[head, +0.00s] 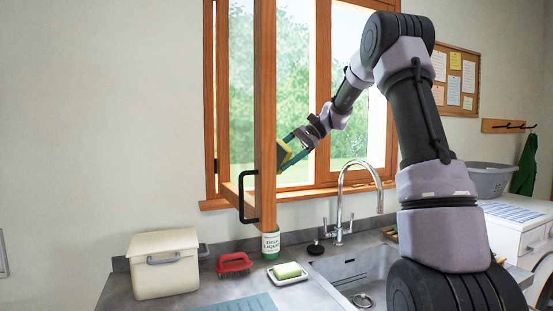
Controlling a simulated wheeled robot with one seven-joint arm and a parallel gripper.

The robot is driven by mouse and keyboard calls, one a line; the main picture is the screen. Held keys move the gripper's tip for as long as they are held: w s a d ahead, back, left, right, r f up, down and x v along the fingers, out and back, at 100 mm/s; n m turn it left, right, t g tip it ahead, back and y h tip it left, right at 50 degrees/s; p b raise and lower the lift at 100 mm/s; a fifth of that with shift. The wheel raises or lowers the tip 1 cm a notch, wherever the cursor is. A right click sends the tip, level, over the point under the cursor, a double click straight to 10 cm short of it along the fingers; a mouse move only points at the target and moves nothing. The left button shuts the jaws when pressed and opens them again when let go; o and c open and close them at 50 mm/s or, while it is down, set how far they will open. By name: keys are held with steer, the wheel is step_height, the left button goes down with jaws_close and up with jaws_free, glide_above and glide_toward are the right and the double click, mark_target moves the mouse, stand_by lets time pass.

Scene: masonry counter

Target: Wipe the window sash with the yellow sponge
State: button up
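The wooden window sash (265,90) stands swung open into the room, seen nearly edge-on, with a black handle (249,197) on its left side. The yellow sponge (283,152), with a darker green layer, is right beside the sash's right side, at about mid-height. Whether it touches the sash cannot be told from this angle. My gripper (288,152) comes in from the right, its green fingers on either side of the sponge, shut on it. Part of the sponge may be hidden behind the sash's edge.
Below are a sink (352,268) with a tall curved faucet (342,195), a green labelled bottle (271,244) under the sash, a soap dish (287,280), a red brush (234,262) and a cream lidded box (165,264). A grey basin (489,180) stands at right.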

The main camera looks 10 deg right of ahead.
steer(key=shift+d, duration=0.1)
steer(key=shift+w+d, duration=0.45)
steer(key=shift+d, duration=0.15)
steer(key=shift+w+d, duration=0.4)
steer(key=shift+d, duration=0.2)
